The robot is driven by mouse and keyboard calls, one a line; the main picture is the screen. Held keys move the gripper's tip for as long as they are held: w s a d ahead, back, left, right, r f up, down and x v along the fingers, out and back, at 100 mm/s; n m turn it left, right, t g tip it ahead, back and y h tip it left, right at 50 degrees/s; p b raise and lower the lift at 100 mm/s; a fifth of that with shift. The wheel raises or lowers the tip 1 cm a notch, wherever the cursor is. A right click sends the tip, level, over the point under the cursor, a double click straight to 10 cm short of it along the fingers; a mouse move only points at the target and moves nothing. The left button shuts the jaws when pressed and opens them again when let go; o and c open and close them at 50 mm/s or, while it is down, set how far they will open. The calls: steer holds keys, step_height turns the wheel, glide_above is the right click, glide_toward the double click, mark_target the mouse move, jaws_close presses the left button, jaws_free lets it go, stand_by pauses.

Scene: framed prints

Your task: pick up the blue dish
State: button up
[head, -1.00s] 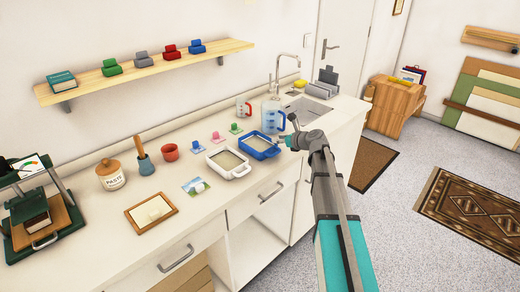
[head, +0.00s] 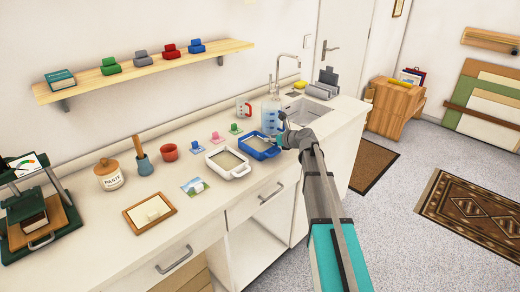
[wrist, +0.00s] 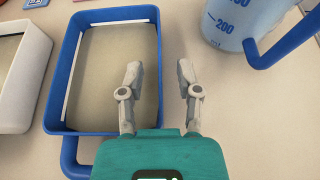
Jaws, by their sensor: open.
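The blue dish (head: 259,146) is a rectangular tray with a handle at its end, standing on the counter near the sink. In the wrist view the blue dish (wrist: 70,70) fills the left half, and its inside floor is beige. My gripper (head: 268,140) is over the right side of the dish. The left finger overlaps the dish's right part; the right finger is over bare counter. The dish's right wall lies between them in the picture; height above it is hard to judge.
A white dish (head: 227,163) stands just left of the blue one. A measuring jug (wrist: 245,22) with a blue handle stands close on the right. Behind are small pink and green items (head: 235,129). The sink (head: 310,110) is further right.

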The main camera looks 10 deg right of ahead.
jaws_close()
steer(key=shift+r+p, duration=0.4)
steer(key=shift+p, duration=0.05)
stand_by(0.6)
steer(key=shift+r+p, duration=1.2)
steer(key=s+d+r+p, duration=0.2)
steer(key=s+r+p, duration=0.7)
steer(key=s, duration=0.4)
steer(key=shift+s+d+r+p, duration=0.25)
steer(key=shift+d+r+p, duration=0.1)
steer(key=shift+d+r, duration=0.05)
stand_by(0.6)
